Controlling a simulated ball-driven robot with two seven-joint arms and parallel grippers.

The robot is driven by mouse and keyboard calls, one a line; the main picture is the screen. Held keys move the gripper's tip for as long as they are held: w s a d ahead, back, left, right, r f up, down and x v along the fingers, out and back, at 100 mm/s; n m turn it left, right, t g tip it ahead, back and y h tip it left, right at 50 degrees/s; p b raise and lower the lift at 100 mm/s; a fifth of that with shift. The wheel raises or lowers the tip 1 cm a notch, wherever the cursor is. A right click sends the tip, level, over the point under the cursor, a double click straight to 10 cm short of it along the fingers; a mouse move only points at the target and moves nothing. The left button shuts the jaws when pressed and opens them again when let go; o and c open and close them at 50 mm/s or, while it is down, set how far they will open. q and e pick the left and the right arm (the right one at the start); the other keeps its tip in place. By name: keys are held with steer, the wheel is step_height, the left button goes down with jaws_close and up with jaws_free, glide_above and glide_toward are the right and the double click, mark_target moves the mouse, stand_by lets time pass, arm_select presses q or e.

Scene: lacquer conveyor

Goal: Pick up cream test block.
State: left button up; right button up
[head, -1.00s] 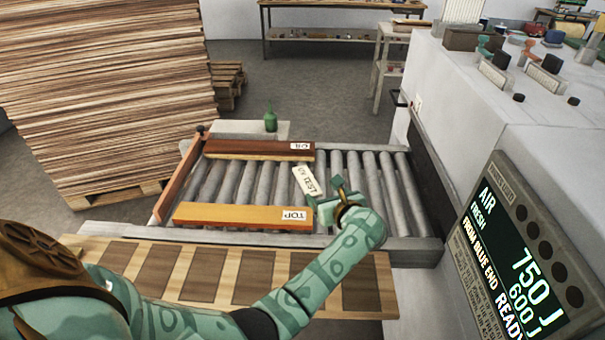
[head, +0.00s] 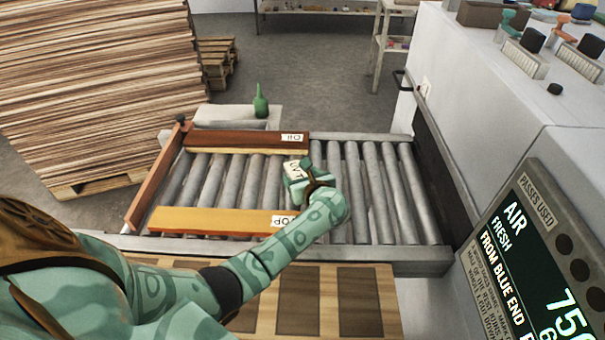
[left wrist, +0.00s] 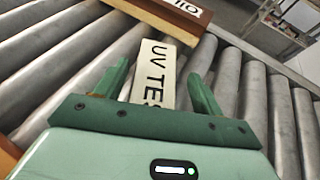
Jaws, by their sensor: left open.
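The cream test block (left wrist: 154,68), lettered "UV TES" where it shows, lies on the conveyor rollers. In the left wrist view it sits between the two open fingers of my left gripper (left wrist: 160,85), with its near end hidden by the gripper body. Gaps show between the block and both fingers. In the head view my left gripper (head: 301,178) is over the rollers and covers much of the block (head: 293,168). My right gripper is not in view.
A dark red-brown board marked "Oil" (head: 235,141) lies along the far side of the rollers (head: 262,185). An orange board (head: 205,221) lies along the near side, its label partly behind my arm. A grey machine with a display (head: 540,265) stands at the right. A green bottle (head: 260,104) stands behind.

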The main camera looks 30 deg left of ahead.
arm_select(q)
steer(key=shift+s+a+f, duration=0.1)
steer(key=shift+s, duration=0.2)
steer(key=shift+s+r, duration=0.1)
steer(key=shift+r, duration=0.15)
steer(key=c, duration=0.5)
steer(key=shift+f, duration=0.1)
steer(key=c, duration=0.6)
steer(key=shift+c, duration=0.2)
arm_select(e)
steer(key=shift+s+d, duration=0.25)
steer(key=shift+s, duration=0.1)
